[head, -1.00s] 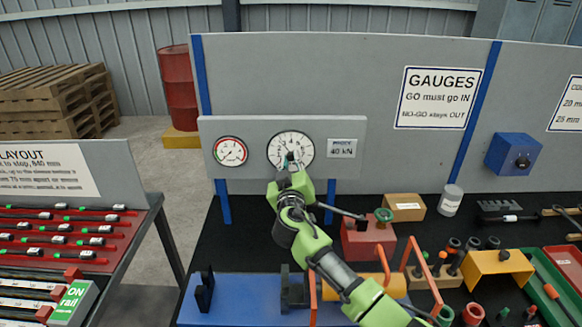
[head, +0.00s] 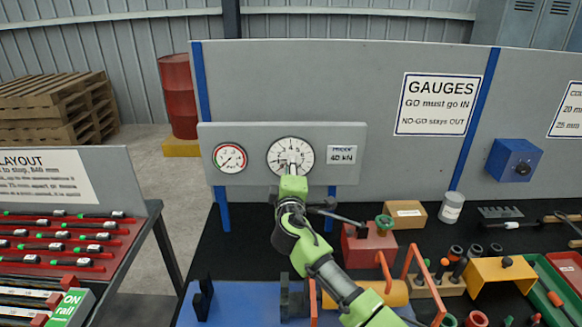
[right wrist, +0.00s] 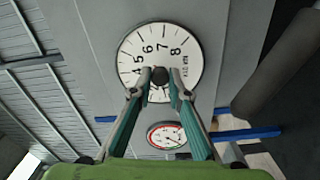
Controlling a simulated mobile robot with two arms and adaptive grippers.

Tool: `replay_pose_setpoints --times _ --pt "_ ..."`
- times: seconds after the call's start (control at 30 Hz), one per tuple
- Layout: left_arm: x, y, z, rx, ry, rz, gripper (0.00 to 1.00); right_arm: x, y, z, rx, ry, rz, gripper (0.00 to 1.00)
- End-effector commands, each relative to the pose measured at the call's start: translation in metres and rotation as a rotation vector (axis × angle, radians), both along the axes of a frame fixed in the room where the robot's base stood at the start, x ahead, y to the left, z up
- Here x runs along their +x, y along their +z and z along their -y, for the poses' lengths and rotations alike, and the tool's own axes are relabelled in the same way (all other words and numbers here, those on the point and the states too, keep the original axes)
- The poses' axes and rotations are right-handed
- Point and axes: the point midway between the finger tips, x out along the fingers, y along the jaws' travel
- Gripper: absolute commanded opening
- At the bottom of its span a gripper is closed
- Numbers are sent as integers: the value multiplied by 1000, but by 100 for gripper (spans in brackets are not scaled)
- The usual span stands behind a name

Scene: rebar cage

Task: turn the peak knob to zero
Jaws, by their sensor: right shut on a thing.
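The large white dial gauge (head: 279,149) is on the grey panel in the head view. In the right wrist view its face (right wrist: 135,50) appears rotated, with the numbers 4 to 8 along the upper side. The black peak knob (right wrist: 160,76) is at the dial's centre. My right gripper (head: 291,168) reaches up to the dial from below. In the right wrist view its two fingers (right wrist: 160,80) are on either side of the knob, shut on it. The fingers cover part of the dial, and I cannot make out where the pointers stand. My left gripper is out of view.
A smaller red-rimmed gauge (head: 229,158) is left of the large dial, and a 40 kN label (head: 342,154) is right of it.

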Motion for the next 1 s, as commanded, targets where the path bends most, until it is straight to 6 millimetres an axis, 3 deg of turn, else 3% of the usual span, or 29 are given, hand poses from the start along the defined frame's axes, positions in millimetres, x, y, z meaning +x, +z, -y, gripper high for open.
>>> replay_pose_setpoints --times 0.6,1.0 --pt "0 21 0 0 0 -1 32 0 0 -1 -539 1 -2 0" --pt "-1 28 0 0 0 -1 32 0 -2 0 -700 2 -3 0"
